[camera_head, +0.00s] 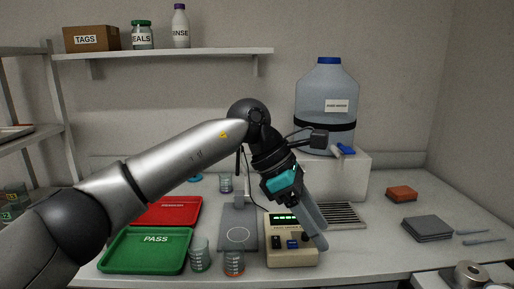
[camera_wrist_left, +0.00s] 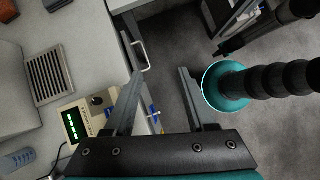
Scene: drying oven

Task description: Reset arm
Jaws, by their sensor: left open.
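My left arm reaches across the head view from the left, bent at a raised dark elbow. My left gripper (camera_head: 320,241) points down and to the right, in front of the beige control box (camera_head: 291,257) with a green lit display. In the left wrist view the two fingers of my left gripper (camera_wrist_left: 159,76) are spread apart with nothing between them. The control box (camera_wrist_left: 76,124) lies left of the fingers there, with a dark knob. My right gripper does not show in either view.
A green PASS tray (camera_head: 145,268), a red tray (camera_head: 179,211) and beakers (camera_head: 200,260) stand on the bench. A large water jug (camera_head: 326,80) stands on a white block behind. A drawer handle (camera_wrist_left: 148,57) and open floor show beneath the gripper.

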